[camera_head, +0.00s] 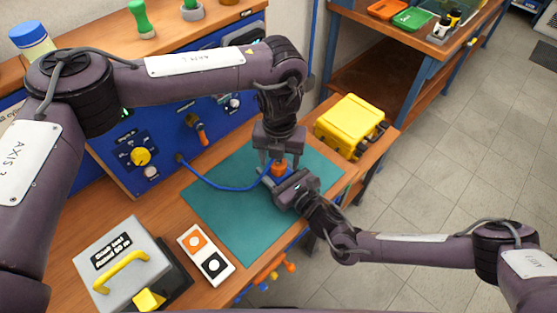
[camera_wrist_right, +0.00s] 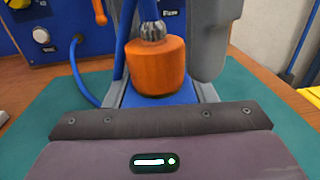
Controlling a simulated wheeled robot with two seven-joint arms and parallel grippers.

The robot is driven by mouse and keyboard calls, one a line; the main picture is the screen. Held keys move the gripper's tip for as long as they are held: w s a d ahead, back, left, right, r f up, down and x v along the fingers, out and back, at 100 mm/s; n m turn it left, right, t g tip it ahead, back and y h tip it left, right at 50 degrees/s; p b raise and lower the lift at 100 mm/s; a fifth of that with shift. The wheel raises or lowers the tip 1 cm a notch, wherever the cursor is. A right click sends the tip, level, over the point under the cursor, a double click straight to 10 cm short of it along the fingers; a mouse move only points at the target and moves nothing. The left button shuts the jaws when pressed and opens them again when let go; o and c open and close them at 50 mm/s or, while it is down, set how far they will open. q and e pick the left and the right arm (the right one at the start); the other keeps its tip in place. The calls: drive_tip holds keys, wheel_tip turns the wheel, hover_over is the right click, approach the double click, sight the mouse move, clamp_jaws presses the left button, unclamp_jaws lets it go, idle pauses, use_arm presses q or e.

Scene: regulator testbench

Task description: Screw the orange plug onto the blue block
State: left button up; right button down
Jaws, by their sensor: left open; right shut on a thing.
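The orange plug (camera_head: 279,168) stands upright above the green mat, between my two grippers. In the right wrist view the orange plug (camera_wrist_right: 156,68) has a metallic fitting on top and sits right over the blue block (camera_wrist_right: 184,96). Whether its thread is engaged cannot be told. My right gripper (camera_head: 276,181) comes in low from the right and is shut on the blue block, most of which it hides. My left gripper (camera_head: 279,156) points down from above, open, with its fingers beside the plug; one grey finger shows large in the right wrist view.
A blue hose (camera_head: 222,187) runs from the blue panel (camera_head: 118,163) towards the block. The green mat (camera_head: 240,233) is otherwise clear. A yellow case (camera_head: 350,124) stands at the right. A grey box with a yellow handle (camera_head: 122,262) and a two-button plate (camera_head: 206,254) lie front left.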

use_arm(q)
wheel_tip(320, 180, up, 10)
drive_tip(key=shift+r, duration=0.15)
drive_tip(key=shift+a, duration=0.1)
use_arm(e)
drive_tip(key=c, duration=0.5)
unclamp_jaws()
use_arm(q)
drive_tip(key=shift+f+b, duration=0.4)
use_arm(e)
drive_tip(key=shift+v, duration=3.9)
drive_tip(key=shift+s, duration=0.1)
